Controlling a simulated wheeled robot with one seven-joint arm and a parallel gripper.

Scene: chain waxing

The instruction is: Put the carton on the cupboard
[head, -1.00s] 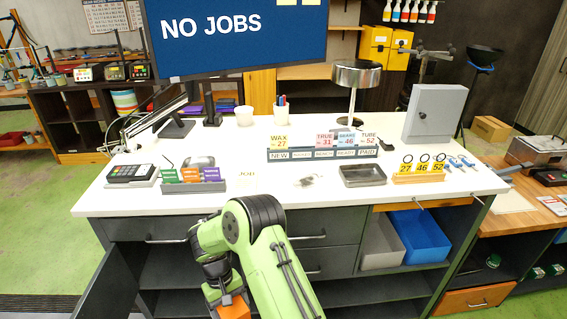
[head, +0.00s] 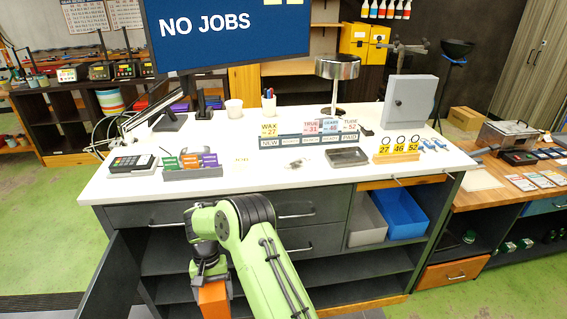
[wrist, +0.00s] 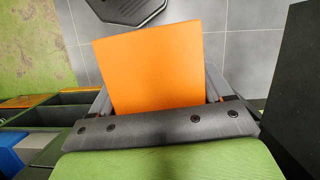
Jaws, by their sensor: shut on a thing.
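An orange carton (head: 213,299) hangs under my gripper (head: 209,276), low in front of the counter in the head view. In the wrist view the carton (wrist: 150,65) sits between the two fingers of my gripper (wrist: 158,92), which is shut on it. Its lower end is cut off by the head frame's bottom edge. No separate piece is labelled a cupboard; the counter has a dark cupboard body (head: 330,248) with drawers and open shelves. A grey metal cabinet (head: 408,104) stands on the counter's right end.
The white counter top (head: 235,140) holds a card terminal (head: 132,163), a card rack, a shallow dark tray (head: 347,157) and number tags. An open dark door (head: 105,280) stands out at the lower left. A wooden bench (head: 490,195) is at right.

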